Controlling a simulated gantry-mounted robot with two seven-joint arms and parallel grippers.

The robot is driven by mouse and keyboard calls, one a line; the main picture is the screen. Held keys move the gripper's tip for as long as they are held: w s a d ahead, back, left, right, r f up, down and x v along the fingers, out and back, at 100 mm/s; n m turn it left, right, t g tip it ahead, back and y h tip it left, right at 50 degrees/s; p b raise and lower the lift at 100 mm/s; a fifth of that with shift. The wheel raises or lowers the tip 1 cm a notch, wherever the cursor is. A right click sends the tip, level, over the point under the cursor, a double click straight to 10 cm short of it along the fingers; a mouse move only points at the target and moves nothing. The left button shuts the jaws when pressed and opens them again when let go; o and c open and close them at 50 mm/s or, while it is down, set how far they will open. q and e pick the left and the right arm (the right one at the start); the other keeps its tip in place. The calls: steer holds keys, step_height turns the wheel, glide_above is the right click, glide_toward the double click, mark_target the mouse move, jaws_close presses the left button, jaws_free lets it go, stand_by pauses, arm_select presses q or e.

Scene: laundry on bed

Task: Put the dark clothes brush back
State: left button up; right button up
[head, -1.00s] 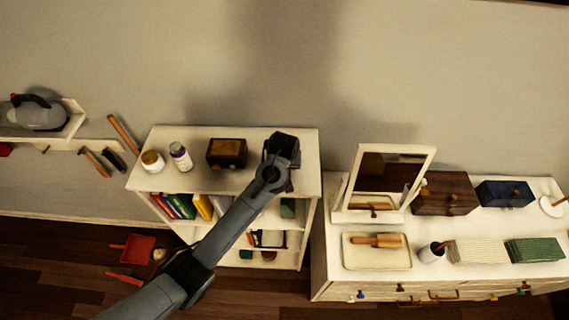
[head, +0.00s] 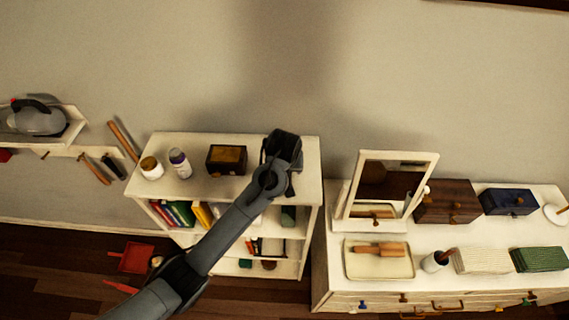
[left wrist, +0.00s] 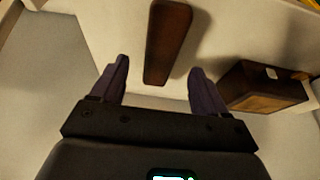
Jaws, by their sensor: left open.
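A long dark brown piece (left wrist: 168,42), which looks like the dark clothes brush, lies on the white top of the low shelf unit in the left wrist view. My left gripper (left wrist: 158,70) is open, with one finger on each side of the line of its near end. I cannot tell whether the fingers are down at its height. In the head view my left gripper (head: 281,150) is over the right end of the shelf top and hides the brush. My right gripper is not in view.
A dark wooden box (head: 227,159) stands close left of my gripper, also in the left wrist view (left wrist: 262,87). A jar (head: 151,168) and bottle (head: 180,163) stand further left. Right is a dresser with a mirror (head: 388,186) and tray (head: 379,272). Tools hang from a wall rail (head: 65,152).

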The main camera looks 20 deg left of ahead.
arm_select(q)
steer(key=a+b+v, duration=0.1)
steer(key=b+v, duration=0.1)
steer(key=v, duration=0.4)
steer(key=s+a+f+m+h, duration=0.1)
steer(key=s+f+m, duration=0.1)
steer(key=s+f, duration=0.75)
steer(key=s+f+m+h, duration=0.15)
steer(key=s+f, duration=0.45)
steer(key=s, duration=0.7)
steer(key=s+a+m, duration=0.2)
steer(key=s, duration=0.8)
steer(key=shift+a+f+g+y, duration=0.2)
steer(key=shift+f+g+y, duration=0.1)
steer(key=shift+g+y, duration=0.15)
